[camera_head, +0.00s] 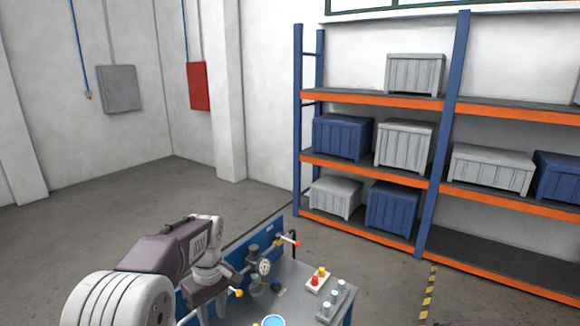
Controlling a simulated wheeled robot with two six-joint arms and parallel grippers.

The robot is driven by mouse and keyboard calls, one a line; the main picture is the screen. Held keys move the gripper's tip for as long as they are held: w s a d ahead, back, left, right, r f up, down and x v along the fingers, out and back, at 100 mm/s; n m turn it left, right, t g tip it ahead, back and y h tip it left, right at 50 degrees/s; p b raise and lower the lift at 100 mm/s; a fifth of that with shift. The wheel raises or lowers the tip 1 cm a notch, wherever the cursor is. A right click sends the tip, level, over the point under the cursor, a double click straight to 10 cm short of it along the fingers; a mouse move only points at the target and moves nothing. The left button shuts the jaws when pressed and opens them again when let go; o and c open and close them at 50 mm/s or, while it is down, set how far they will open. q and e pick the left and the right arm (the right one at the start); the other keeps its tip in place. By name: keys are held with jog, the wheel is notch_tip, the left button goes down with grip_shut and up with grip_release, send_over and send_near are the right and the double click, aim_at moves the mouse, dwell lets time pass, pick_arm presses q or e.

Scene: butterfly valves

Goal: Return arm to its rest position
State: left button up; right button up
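A workbench with a grey top (300,272) and a blue back panel (258,240) stands at the lower middle. On the panel are pipe fittings with a round gauge (264,267), a red-tipped valve handle (287,241) and a yellow-tipped handle (238,293). My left arm comes in from the lower left. Its gripper (208,303) points down beside the left part of the bench, close to the yellow-tipped handle in the picture. Its fingertips are small and partly cut off, so I cannot tell whether they are open or touch anything. My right gripper is out of view.
On the bench are a small box with red and yellow buttons (318,280), a rack of pale-capped items (334,303) and a blue-rimmed round container (272,321). A blue and orange shelf (370,167) with crates stands behind. The floor at left is clear.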

pick_arm(q)
jog(key=s+d+f+m+t+b, duration=0.1)
jog(key=s+f+m+b, duration=0.2)
jog(key=s+f+m, duration=0.6)
jog(key=s+f, duration=0.5)
jog(key=s, duration=0.3)
jog(key=shift+f+m+h, duration=0.15)
jog(key=shift+m+h, duration=0.15)
jog(key=shift+h, duration=0.1)
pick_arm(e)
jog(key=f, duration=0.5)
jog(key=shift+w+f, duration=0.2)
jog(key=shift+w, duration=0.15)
pick_arm(q)
jog(key=shift+s, duration=0.1)
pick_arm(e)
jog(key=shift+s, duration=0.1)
